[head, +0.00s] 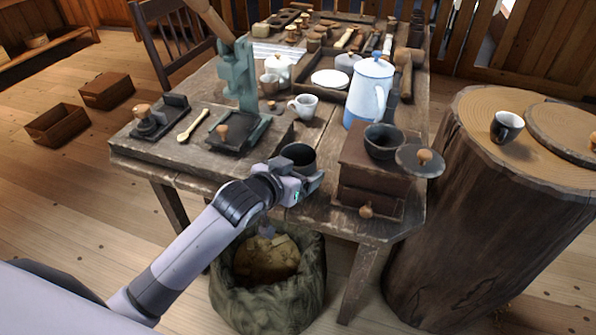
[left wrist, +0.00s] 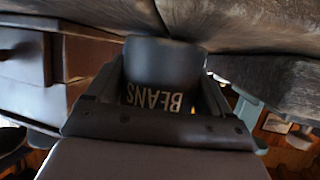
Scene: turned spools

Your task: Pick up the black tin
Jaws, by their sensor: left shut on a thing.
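The black tin (head: 299,156) is at the front edge of the wooden workbench, with its open round mouth facing up in the head view. My left gripper (head: 307,181) reaches it from the front and is shut on it, one finger on each side. In the left wrist view the tin (left wrist: 165,65) sits between the fingers, and pale letters reading BEANS show on its side. I cannot tell whether its base touches the bench. My right gripper is not in view.
A wooden coffee grinder (head: 372,180) with a dark bowl stands close to the right of the tin. A green press (head: 238,85) stands to the left and a white cup (head: 304,106) behind. A sack (head: 268,275) stands on the floor below. A stump (head: 480,190) is at right.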

